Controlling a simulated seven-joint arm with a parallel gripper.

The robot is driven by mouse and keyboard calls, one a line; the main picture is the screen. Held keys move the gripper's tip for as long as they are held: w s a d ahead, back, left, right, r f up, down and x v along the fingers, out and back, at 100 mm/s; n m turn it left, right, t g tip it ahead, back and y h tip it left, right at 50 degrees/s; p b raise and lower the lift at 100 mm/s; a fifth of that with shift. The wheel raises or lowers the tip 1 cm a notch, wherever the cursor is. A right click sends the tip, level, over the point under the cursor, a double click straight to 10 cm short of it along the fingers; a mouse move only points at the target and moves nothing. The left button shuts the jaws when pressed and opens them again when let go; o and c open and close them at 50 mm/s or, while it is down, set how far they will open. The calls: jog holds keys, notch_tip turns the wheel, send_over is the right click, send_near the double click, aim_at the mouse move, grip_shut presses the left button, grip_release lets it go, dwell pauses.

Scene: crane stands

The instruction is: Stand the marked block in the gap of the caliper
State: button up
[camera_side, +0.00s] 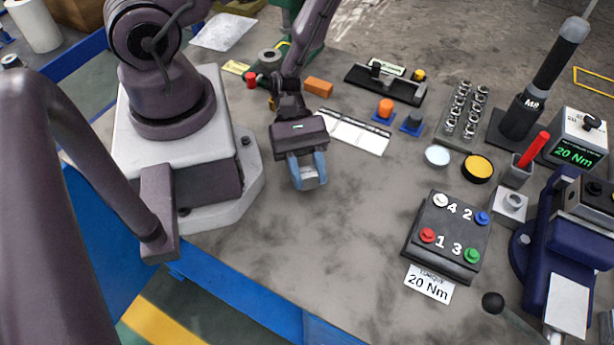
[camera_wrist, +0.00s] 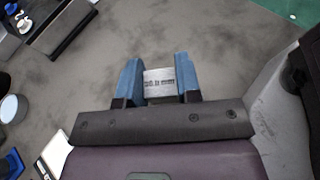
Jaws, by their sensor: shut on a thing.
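My gripper (camera_side: 308,170) is shut on a silver-grey block (camera_side: 311,182) with its two blue fingers, over the bare bench in front of my base. In the wrist view, the gripper (camera_wrist: 160,82) has the block (camera_wrist: 160,90) between its fingertips. Dark printing ending in "mm" shows on its face; the number is too small to read surely. What looks like the caliper (camera_side: 385,84), a long black tool with a raised jaw and a white label, lies at the back of the bench, away from the gripper. Its gap is hard to make out.
A white marked plate (camera_side: 346,131) and an orange block (camera_side: 318,87) lie behind the gripper. Orange (camera_side: 385,108) and grey (camera_side: 413,122) knobs on blue bases stand near the caliper. A numbered button box (camera_side: 447,238) stands right. The front middle of the bench is clear.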

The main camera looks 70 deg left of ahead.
jog(key=shift+f, duration=0.9)
jog(key=shift+f, duration=0.1)
jog(key=o, duration=1)
jog(key=shift+o, duration=0.2)
